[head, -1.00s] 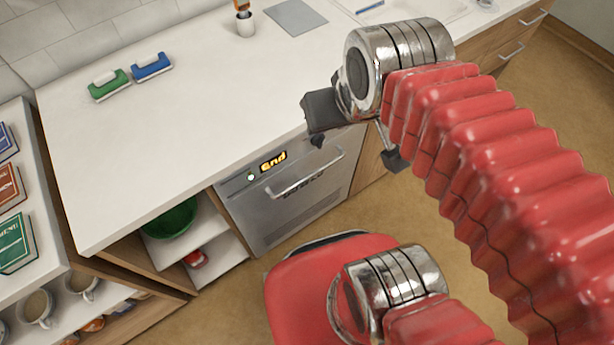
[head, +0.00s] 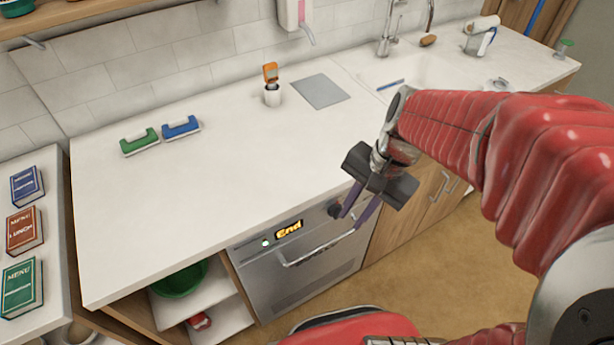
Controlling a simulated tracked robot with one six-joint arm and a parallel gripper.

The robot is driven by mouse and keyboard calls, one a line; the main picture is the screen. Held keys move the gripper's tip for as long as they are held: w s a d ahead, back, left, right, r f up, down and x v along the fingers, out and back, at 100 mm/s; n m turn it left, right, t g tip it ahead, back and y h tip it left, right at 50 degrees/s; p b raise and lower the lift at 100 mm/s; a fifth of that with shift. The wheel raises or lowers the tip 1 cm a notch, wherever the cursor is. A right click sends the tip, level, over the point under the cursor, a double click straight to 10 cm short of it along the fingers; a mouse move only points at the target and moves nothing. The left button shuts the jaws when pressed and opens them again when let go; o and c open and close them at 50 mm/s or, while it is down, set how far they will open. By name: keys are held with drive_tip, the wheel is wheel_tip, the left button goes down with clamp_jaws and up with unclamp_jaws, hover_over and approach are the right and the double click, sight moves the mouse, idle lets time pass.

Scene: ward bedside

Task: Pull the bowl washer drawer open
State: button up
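The bowl washer drawer (head: 305,282) is a grey metal front under the white counter, and it is shut. Its display (head: 289,229) reads "End" in yellow. A bar handle (head: 305,253) runs across its upper part. My gripper (head: 350,219) points down at the right end of the handle, in front of the counter edge. Its two dark fingers are apart, with a narrow gap between them. They overlap the handle's right end in the picture and hide part of it. I cannot tell whether they touch the bar or stand around it.
Open shelves with a green bowl (head: 180,279) are left of the washer. Wooden cabinets (head: 420,210) stand to its right. The floor (head: 420,270) before the washer is bare.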

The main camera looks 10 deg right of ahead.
drive_tip(key=w+d+f+m+g+y, duration=0.1)
drive_tip(key=d+f+m+y, duration=0.1)
drive_tip(key=f+m+y, duration=0.4)
drive_tip(key=w+d+f+m+y, duration=0.2)
drive_tip(key=d+f+m, duration=0.1)
drive_tip(key=f+m, duration=0.6)
drive_tip(key=m+t+y, duration=0.4)
drive_tip(key=m+t, duration=0.3)
drive_tip(key=m, duration=0.9)
approach(324, 245)
drive_tip(key=s+d, duration=0.2)
drive_tip(key=d, duration=0.1)
drive_tip(key=shift+s+d+f+m+t, duration=0.15)
drive_tip(key=shift+f+m+t, duration=0.15)
drive_tip(key=shift+m+t, duration=0.35)
drive_tip(key=shift+g, duration=0.25)
drive_tip(key=shift+x, duration=6.95)
drive_tip(key=shift+c, duration=0.2)
drive_tip(key=shift+f, duration=0.1)
clamp_jaws()
